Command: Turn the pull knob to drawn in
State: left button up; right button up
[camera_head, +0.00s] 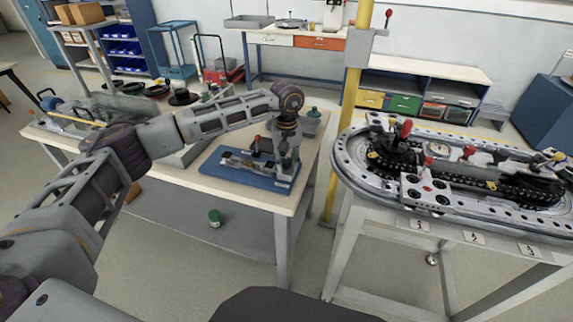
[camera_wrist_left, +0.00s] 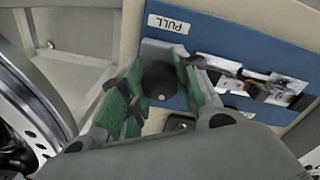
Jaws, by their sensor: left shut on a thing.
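The pull knob (camera_wrist_left: 158,79) is a dark round knob on a grey plate, at the edge of a blue board (camera_wrist_left: 215,45) with a PULL label (camera_wrist_left: 168,24). My left gripper (camera_wrist_left: 162,90) is shut on it, with a green-padded finger on each side. In the head view my left gripper (camera_head: 286,165) points down at the right end of the blue board (camera_head: 232,180) and hides the knob. How far the knob is turned or drawn I cannot tell. My right gripper is not in view.
The board lies on a workbench (camera_head: 306,150) with a small red-topped lever (camera_head: 257,141) and a lidded jar (camera_head: 311,122) close by. A yellow post (camera_head: 348,95) and an oval ring track (camera_head: 345,160) stand to the right. A green can (camera_head: 214,217) is on the lower shelf.

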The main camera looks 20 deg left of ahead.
aim_at(286, 160)
pick_arm(q)
jog(key=shift+w+r+m+b, duration=0.15)
jog(key=shift+m+b, duration=0.2)
jog(key=shift+m, duration=0.95)
jog(key=o, duration=1.1)
jog(key=shift+c, duration=0.2)
notch_tip(286, 160, up, 12)
